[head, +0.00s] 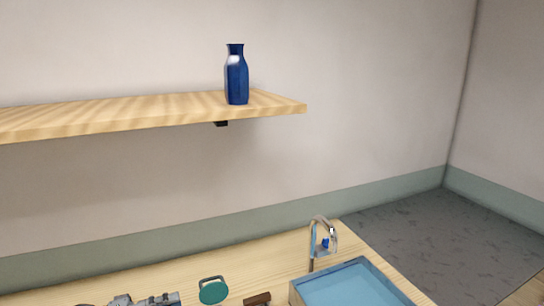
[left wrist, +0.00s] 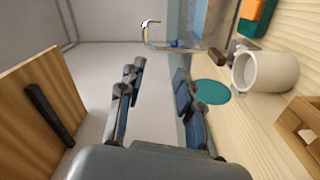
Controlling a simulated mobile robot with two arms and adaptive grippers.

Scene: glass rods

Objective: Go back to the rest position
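My left gripper (left wrist: 158,78) shows in the left wrist view with its two dark fingers apart and nothing between them. Part of a gripper, seemingly the same one, shows in the head view (head: 145,299) at the bottom edge, low over the counter and cut off by the frame. My right gripper is in neither view. No glass rods can be made out.
A blue bottle (head: 236,80) stands on a wooden shelf (head: 130,112). The counter (head: 250,262) holds a sink (head: 350,288), a faucet (head: 313,240), a teal object (head: 213,290) and a brown object (head: 257,299). A white mug (left wrist: 265,72) and wooden box (left wrist: 300,125) show in the wrist view.

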